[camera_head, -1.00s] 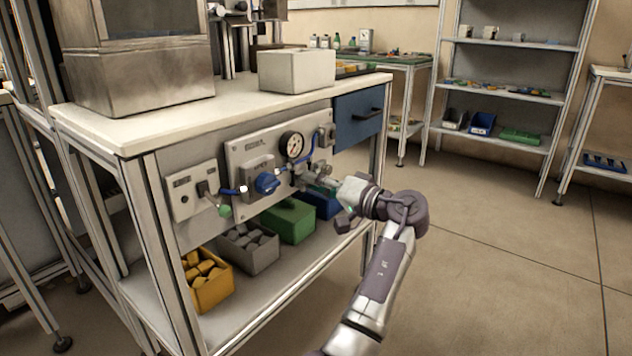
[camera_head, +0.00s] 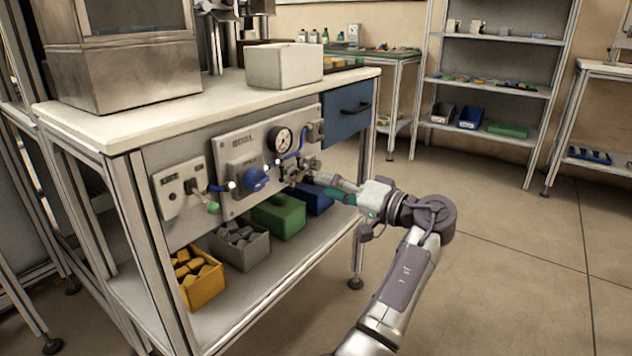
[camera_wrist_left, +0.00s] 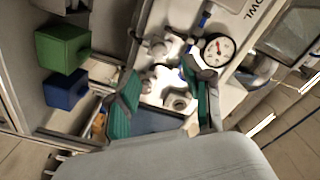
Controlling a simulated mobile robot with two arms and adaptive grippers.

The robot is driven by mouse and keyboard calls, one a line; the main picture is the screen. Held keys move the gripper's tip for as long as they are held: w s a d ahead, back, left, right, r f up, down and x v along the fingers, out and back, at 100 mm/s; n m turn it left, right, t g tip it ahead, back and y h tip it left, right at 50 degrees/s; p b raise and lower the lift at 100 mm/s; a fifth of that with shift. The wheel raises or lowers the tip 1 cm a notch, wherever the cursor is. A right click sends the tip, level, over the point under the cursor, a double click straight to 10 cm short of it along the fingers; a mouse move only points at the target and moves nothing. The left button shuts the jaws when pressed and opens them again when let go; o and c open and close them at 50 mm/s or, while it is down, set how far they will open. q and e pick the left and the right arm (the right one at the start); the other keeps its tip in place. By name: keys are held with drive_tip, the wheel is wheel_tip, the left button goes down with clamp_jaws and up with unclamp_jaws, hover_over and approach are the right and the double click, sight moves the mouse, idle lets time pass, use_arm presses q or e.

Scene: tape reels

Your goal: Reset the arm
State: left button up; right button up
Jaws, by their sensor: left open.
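My left gripper (camera_head: 323,184) is open and empty, in front of the right end of the bench panel (camera_head: 222,148). Its tips are close to the metal fittings (camera_head: 299,170); in the head view I cannot tell whether they touch. In the left wrist view the two green-padded fingers (camera_wrist_left: 160,84) are spread apart, with the metal fittings (camera_wrist_left: 172,82) seen between and beyond them. The pressure gauge (camera_head: 282,140) and the blue knob (camera_head: 256,180) are on the panel; the gauge also shows in the left wrist view (camera_wrist_left: 217,50). My right gripper is not in view.
The bench's lower shelf holds a yellow bin (camera_head: 204,291), a grey bin (camera_head: 241,252), a green box (camera_head: 279,216) and a blue box (camera_head: 317,200). A blue drawer (camera_head: 340,112) is right of the panel. Open floor (camera_head: 510,275) lies to the right.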

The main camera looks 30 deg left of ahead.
use_arm(q)
drive_tip(key=shift+d, duration=0.4)
